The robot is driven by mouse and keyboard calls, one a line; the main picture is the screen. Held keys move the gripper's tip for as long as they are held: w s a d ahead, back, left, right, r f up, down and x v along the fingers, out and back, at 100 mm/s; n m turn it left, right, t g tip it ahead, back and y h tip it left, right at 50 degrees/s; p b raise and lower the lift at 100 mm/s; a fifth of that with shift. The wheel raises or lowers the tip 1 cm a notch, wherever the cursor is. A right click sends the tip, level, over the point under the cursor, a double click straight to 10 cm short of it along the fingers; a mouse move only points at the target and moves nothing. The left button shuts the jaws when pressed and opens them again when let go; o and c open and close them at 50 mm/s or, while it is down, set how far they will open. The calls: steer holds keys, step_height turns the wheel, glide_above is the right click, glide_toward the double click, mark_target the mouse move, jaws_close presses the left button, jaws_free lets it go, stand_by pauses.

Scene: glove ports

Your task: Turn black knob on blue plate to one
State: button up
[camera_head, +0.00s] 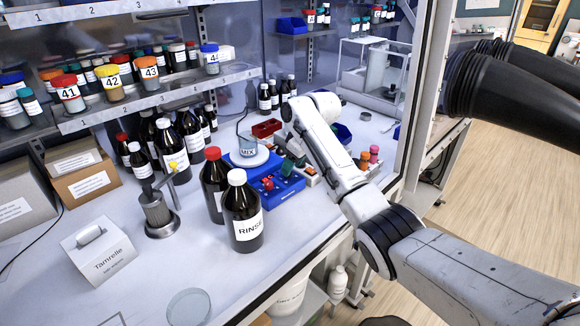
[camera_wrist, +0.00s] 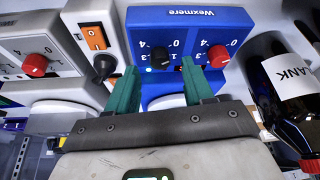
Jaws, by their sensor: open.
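The blue plate (camera_wrist: 188,18), labelled Wexmere, appears upside down in the wrist view. It carries a black knob (camera_wrist: 160,57) and, to its right, a red knob (camera_wrist: 219,56), each with a printed number scale. The black knob's pointer setting is too small to read surely. My gripper (camera_wrist: 161,72) is open, its green fingers on either side of the black knob with gaps showing; I cannot tell the depth. In the head view, the blue plate (camera_head: 284,194) sits on the bench behind the RINSE bottle, and my gripper (camera_head: 291,164) is over its right side.
A white device with an orange switch (camera_wrist: 95,36) and black knob stands beside the plate; another red knob (camera_wrist: 35,65) is farther left. A beaker marked MIX (camera_head: 248,147) stands at the plate's back. The RINSE bottle (camera_head: 243,215) and a red-capped bottle (camera_head: 214,180) stand close in front.

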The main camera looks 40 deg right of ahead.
steer(key=shift+x, duration=1.3)
steer(key=shift+c, duration=0.3)
jaws_close()
